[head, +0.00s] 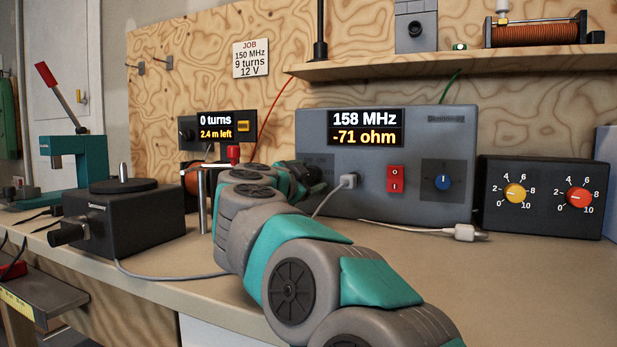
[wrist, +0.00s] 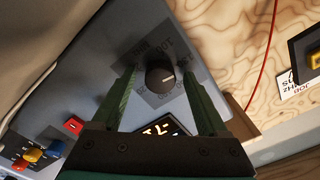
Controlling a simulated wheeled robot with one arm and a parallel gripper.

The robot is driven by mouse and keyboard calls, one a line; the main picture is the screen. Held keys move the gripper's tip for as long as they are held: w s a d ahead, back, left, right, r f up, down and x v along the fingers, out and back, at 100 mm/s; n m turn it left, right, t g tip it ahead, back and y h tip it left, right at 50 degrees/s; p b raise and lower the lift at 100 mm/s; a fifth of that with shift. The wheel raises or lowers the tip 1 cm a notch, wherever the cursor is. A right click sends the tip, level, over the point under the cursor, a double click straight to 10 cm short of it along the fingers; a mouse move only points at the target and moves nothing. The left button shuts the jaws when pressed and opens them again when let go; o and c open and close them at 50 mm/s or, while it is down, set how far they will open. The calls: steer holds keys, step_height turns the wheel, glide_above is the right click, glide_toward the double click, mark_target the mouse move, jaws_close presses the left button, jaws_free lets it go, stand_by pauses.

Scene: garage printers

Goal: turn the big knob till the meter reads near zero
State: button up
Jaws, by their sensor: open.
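The big black knob (wrist: 160,76) with a pale pointer line sits on a darker labelled patch of the grey meter box (wrist: 185,30). My arm hides the knob in the head view. My gripper (wrist: 159,82) is open, with one green finger on each side of the knob; I cannot tell whether either finger touches it. In the head view my gripper (head: 310,174) is at the left of the meter box (head: 430,190). The meter display (head: 365,128) reads 158 MHz and -71 ohm.
A red switch (head: 395,179), a blue knob (head: 442,182) and a plugged cable (head: 349,181) are on the meter front. A box with yellow and red dials (head: 540,222) stands right. A winder (head: 120,215) stands left. A loose plug (head: 464,232) lies on the bench.

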steer(key=shift+c, duration=0.4)
jaws_close()
steer(key=shift+r+m, duration=0.1)
steer(key=shift+m, duration=0.2)
steer(key=m+p, duration=0.1)
steer(key=m, duration=0.2)
steer(key=shift+m, duration=0.3)
steer(key=m, duration=0.5)
steer(key=shift+m, duration=0.3)
stand_by(0.3)
steer(key=shift+o, duration=0.4)
jaws_free()
